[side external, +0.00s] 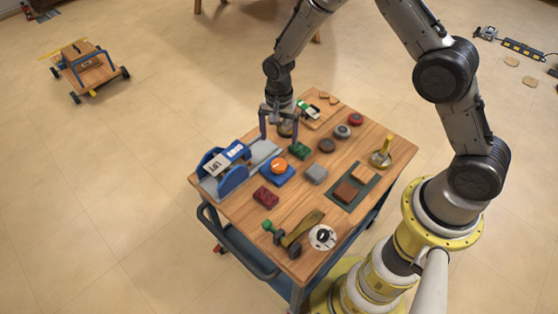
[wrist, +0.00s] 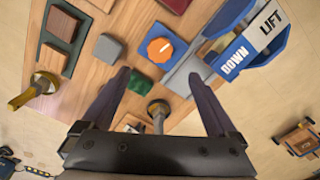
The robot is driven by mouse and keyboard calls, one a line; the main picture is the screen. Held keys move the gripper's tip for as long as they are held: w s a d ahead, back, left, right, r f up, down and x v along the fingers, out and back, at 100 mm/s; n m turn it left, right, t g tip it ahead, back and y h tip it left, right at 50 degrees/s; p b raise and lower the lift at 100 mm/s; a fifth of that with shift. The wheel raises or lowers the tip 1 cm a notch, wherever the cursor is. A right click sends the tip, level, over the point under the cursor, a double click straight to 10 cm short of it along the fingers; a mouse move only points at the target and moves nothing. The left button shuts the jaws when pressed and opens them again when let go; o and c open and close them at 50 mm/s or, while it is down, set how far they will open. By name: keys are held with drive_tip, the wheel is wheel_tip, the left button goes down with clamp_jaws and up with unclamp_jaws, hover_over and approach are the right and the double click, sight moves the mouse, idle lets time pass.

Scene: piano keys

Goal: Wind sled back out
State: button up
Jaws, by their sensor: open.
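No part is labelled as a sled. A blue rocker unit (side external: 226,170) with white and blue keys reading LIFT and DOWN sits on a grey track (side external: 264,151) at the table's left edge; the unit also shows in the wrist view (wrist: 247,45). A round, dark brass knob (wrist: 158,109) on a short post stands near the track's far end. My gripper (side external: 279,138) is open over that end, pointing down. In the wrist view its fingers (wrist: 160,78) spread either side of the knob, with nothing held. Contact with the knob cannot be told.
An orange knob on a blue base (side external: 278,167) sits close beside the track. A green block (side external: 300,150) and grey block (side external: 316,174) are near.

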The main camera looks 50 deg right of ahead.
sight(279, 164)
wheel_tip(279, 164, down, 12)
drive_tip(key=shift+r, duration=0.1)
drive_tip(key=shift+c, duration=0.3)
drive_tip(key=c, duration=1.3)
